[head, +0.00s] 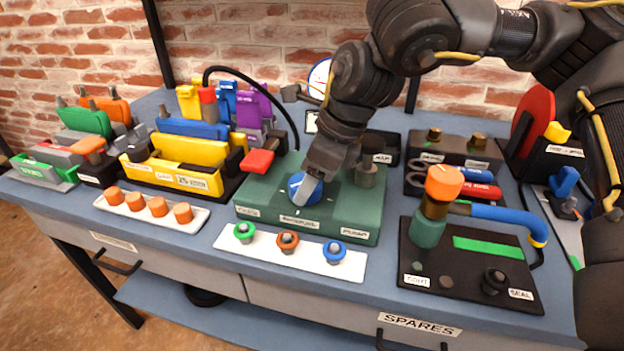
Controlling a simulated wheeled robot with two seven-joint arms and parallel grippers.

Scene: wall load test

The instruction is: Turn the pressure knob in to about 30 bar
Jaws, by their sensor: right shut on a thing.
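A blue round knob (299,192) sits on top of the green block (262,203) in the middle of the bench. My right gripper (306,190) reaches down from the upper right and is shut on this knob, covering part of it. The small labels on the block are hard to read, so I cannot tell the knob's name or setting. A round white gauge (318,76) stands behind my right arm. The arm hides much of its face, and I cannot read its needle. My left gripper is not in view.
A black plate with an orange-capped valve (443,185) and blue hose (505,215) stands to the right. A white strip (262,250) with three coloured fittings lies in front of the block. Yellow bins (180,172) and a red-headed lever (258,161) are to the left.

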